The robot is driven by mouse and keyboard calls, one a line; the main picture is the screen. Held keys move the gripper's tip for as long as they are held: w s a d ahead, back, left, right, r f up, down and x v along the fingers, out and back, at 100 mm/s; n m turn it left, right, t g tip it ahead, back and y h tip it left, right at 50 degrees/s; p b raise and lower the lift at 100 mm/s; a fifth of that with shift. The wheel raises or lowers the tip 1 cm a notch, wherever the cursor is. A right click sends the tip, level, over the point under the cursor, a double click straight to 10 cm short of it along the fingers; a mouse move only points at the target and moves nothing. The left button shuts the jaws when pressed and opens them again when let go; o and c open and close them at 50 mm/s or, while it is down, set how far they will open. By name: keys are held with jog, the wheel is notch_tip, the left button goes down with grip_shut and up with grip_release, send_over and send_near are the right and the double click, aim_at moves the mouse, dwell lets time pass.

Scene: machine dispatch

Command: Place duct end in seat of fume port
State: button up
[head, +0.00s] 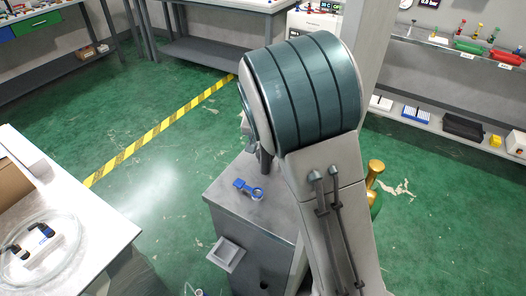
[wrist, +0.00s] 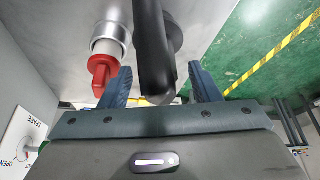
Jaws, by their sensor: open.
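In the wrist view my gripper (wrist: 160,84) is open, with a dark finger on either side. A black rounded tube (wrist: 152,45), perhaps the duct end, comes down from the top and its blunt tip lies between the fingers. I see a gap to the right finger; contact with the left is unclear. Left of it a silver collar (wrist: 110,40) with a red plug-like piece (wrist: 102,72) sticks out of a grey surface. I cannot tell whether this is the fume port. In the head view my arm hides the gripper.
In the head view a grey cabinet (head: 226,205) carries a blue clamp-like part (head: 248,189), with a small square tray (head: 227,254) at its front. A white table (head: 85,262) stands left. A brass valve (head: 375,174) shows right. Green floor with yellow-black tape (head: 160,130) is open behind.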

jog(key=shift+x, duration=1.25)
jog(key=c, duration=1.1)
jog(key=shift+c, duration=0.6)
jog(key=shift+r, duration=0.15)
